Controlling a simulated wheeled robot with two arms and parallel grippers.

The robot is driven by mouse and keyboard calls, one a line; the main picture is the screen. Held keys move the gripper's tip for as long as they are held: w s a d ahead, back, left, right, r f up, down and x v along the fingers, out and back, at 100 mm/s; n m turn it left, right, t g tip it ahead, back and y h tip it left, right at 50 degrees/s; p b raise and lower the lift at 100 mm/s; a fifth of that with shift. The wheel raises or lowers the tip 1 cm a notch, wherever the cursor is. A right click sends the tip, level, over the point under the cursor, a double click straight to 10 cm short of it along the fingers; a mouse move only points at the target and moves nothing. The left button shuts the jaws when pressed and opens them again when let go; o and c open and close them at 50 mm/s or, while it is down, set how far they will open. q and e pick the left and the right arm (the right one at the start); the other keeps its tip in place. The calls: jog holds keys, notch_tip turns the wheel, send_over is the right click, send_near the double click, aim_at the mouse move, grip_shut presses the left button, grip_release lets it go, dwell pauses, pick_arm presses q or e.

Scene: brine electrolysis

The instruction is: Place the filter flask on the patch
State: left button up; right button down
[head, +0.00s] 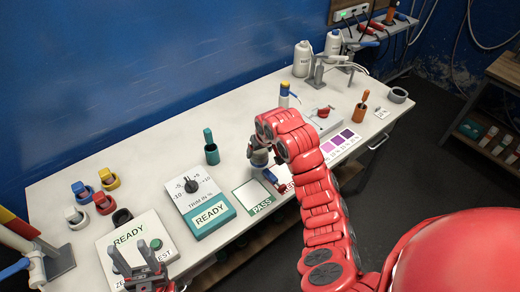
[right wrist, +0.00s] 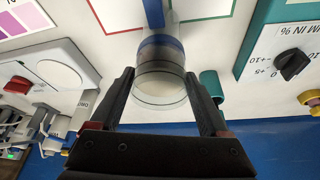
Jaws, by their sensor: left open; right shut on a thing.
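The filter flask (right wrist: 160,85), a clear glass vessel with a blue band, sits between the fingers of my right gripper (right wrist: 159,73) in the right wrist view. I cannot tell whether the flask touches the table. My left gripper (head: 145,268) is open at the bottom left.
A trim box with a READY sign (head: 212,215) stands left of the PASS patch. A teal cup with a handled tool (head: 211,150) stands behind. A READY/TEST box (head: 130,240) is near my left gripper. A purple colour chart (head: 340,144) lies to the right.

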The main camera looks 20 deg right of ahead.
jog(key=shift+f, duration=0.1)
grip_release()
